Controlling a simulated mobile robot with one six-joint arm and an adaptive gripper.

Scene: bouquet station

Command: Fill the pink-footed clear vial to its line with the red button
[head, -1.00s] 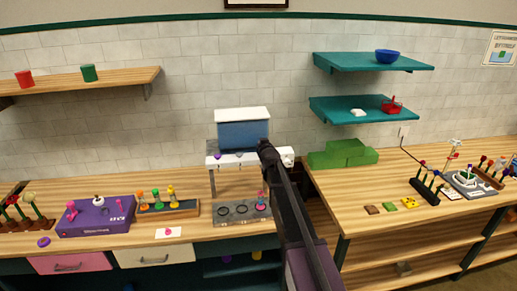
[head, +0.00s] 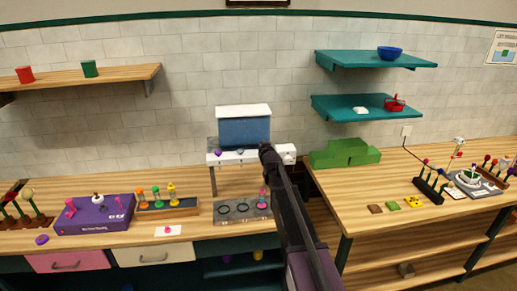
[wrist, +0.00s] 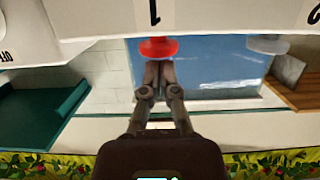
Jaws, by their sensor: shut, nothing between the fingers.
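My gripper (head: 266,152) is at the right part of the dispenser's white front bar (head: 225,159) in the head view. In the wrist view its fingers (wrist: 158,66) are shut and empty, with the tips at the underside of the red button (wrist: 158,46), seemingly touching it. The red button is hidden behind my gripper in the head view. A small clear vial with pink on it (head: 263,196) stands upright at the right end of the grey tray (head: 232,216), under the dispenser. Its line and liquid level are too small to tell.
The blue tank (head: 243,131) sits above the bar. A purple button (head: 218,153) and a greyish button (head: 240,152) are left of my gripper. A rack of coloured vials (head: 166,206) and a purple box (head: 95,214) stand left.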

